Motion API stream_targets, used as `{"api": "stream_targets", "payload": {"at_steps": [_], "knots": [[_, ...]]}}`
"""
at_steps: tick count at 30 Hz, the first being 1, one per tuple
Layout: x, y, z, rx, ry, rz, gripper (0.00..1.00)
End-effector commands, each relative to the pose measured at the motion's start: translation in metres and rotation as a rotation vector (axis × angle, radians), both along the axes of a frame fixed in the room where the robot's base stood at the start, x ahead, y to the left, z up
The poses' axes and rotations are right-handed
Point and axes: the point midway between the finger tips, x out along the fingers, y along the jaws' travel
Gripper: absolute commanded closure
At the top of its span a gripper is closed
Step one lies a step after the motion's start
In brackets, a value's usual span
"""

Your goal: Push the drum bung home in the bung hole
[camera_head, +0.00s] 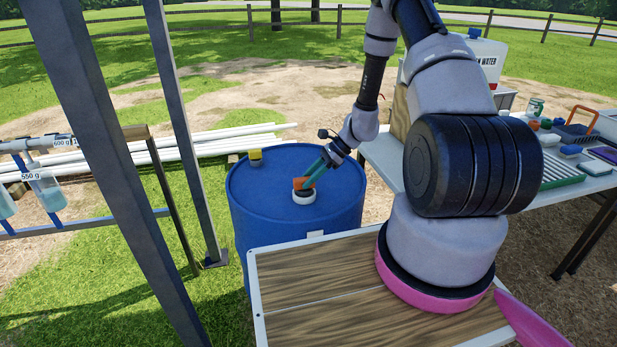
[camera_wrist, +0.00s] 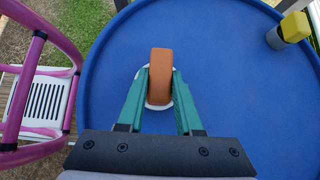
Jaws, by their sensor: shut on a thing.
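The blue drum (camera_head: 250,205) stands in front of me, and its top fills much of the wrist view (camera_wrist: 235,70). An orange drum bung (camera_head: 304,183) is at the white bung hole ring (camera_head: 304,197) on the drum top. In the wrist view the bung (camera_wrist: 160,75) is an upright orange block with the white ring (camera_wrist: 151,104) partly showing beneath it. My gripper (camera_head: 312,178) reaches down from the right, its green fingers (camera_wrist: 160,95) shut on the bung from both sides. The bung's lower end is hidden, so its depth in the hole cannot be told.
A yellow-topped grey fitting (camera_head: 255,156) stands at the drum's far edge, also in the wrist view (camera_wrist: 292,28). A grey metal post (camera_head: 115,150) rises at left. A table (camera_head: 550,195) with sampling gear stands at right. White pipes (camera_head: 215,140) lie behind the drum.

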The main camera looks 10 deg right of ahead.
Motion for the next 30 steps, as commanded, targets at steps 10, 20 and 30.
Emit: {"api": "stream_targets", "payload": {"at_steps": [10, 20, 30], "knots": [[0.000, 0.000, -0.009, 0.001, 0.000, -0.001, 1.00], [0.000, 0.000, -0.013, 0.001, 0.000, -0.001, 0.31], [0.001, -0.003, -0.010, 0.000, -0.001, -0.001, 0.31]]}}
